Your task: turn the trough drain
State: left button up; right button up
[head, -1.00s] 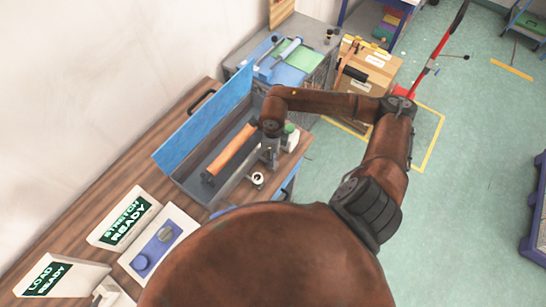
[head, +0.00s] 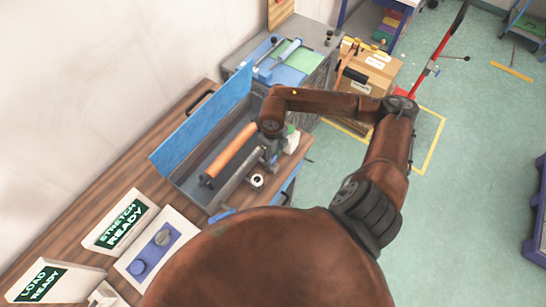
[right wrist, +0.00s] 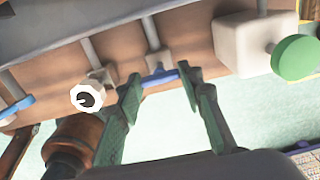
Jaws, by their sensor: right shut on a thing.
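The trough (head: 180,180) is a long grey box with a raised blue lid or side panel, against the wall side of the wooden bench. An orange roller (head: 232,152) lies inside it. My right gripper (head: 270,155) is at the trough's near right end, partly hidden by my arm. In the right wrist view, the blue drain handle (right wrist: 160,78) sits on a grey stem, between the green-padded fingers of my right gripper (right wrist: 166,88), which is shut on it. My left gripper is not in view.
A white dial with a black centre (right wrist: 87,97) is left of the fingers. A white box with a green knob (right wrist: 297,58) is to the right. Signs reading "STRETCH READY" (head: 122,222) and "LOAD READY" (head: 45,280) stand on the bench. The floor at right is mostly clear.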

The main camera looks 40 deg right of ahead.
jog(key=shift+w, duration=0.1)
jog(key=o, duration=1.2)
jog(key=shift+c, duration=0.2)
jog(key=shift+r, duration=0.1)
notch_tip(320, 180, up, 12)
